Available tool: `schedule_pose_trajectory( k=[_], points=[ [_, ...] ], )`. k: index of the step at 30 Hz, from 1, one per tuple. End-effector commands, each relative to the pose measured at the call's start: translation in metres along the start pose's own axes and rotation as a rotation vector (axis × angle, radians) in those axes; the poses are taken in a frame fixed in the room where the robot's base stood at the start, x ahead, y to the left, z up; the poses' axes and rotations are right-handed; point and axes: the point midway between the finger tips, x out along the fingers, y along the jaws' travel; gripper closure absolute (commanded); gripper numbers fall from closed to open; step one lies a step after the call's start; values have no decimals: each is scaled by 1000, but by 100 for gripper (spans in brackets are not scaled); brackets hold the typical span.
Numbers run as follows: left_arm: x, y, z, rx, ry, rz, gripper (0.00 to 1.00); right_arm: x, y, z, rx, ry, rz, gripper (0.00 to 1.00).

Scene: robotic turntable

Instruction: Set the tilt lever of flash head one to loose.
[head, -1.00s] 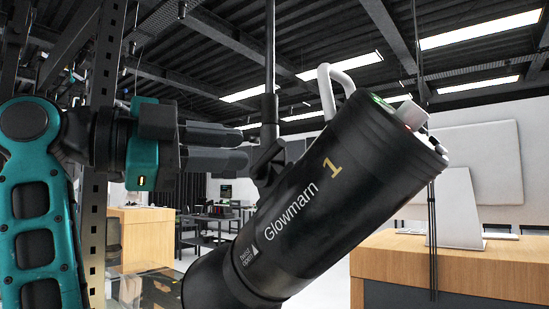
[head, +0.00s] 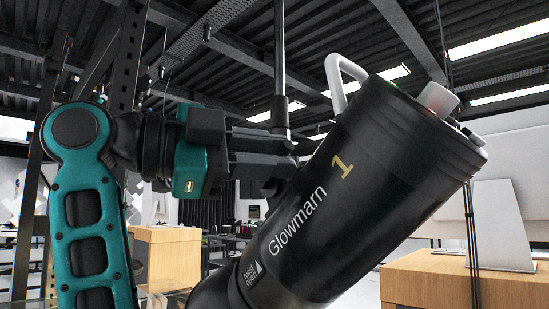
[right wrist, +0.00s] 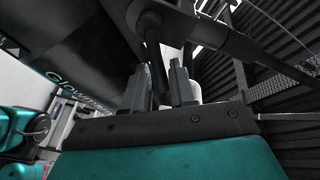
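Flash head one (head: 330,190) is a black cylinder marked "Glowmarn 1", tilted up to the right on a thin dark stand pole (head: 280,75). It also fills the upper left of the right wrist view (right wrist: 85,55). My right gripper (head: 285,158) is at the tilt joint, left of the flash head, with its fingers apart. In the right wrist view, a dark stem, seemingly the tilt lever (right wrist: 154,50), runs down between the fingertips (right wrist: 160,75). Contact and the lever's setting cannot be told. The joint is mostly hidden behind the fingers in the head view. My left gripper is not seen.
A white curved handle (head: 340,80) rises behind the flash head. A wooden desk with a white monitor (head: 505,225) stands at the right. Another wooden counter (head: 165,255) is at the left behind my arm. A dark perforated post (head: 125,60) stands at the upper left.

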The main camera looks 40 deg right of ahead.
Motion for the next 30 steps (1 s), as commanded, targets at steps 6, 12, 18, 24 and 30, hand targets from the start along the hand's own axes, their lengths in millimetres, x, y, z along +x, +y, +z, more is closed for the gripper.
schedule_pose_trajectory(
  k=[6,12,18,24,30],
  points=[
    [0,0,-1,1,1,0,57,0,0,0,0,0,0,74],
    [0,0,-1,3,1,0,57,0,0,0,0,0,0,90],
    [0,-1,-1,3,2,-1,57,0,0,0,0,0,1,100],
    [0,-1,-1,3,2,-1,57,0,0,0,-1,-1,1,100],
    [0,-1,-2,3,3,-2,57,0,0,0,3,-2,2,100]
  ],
)
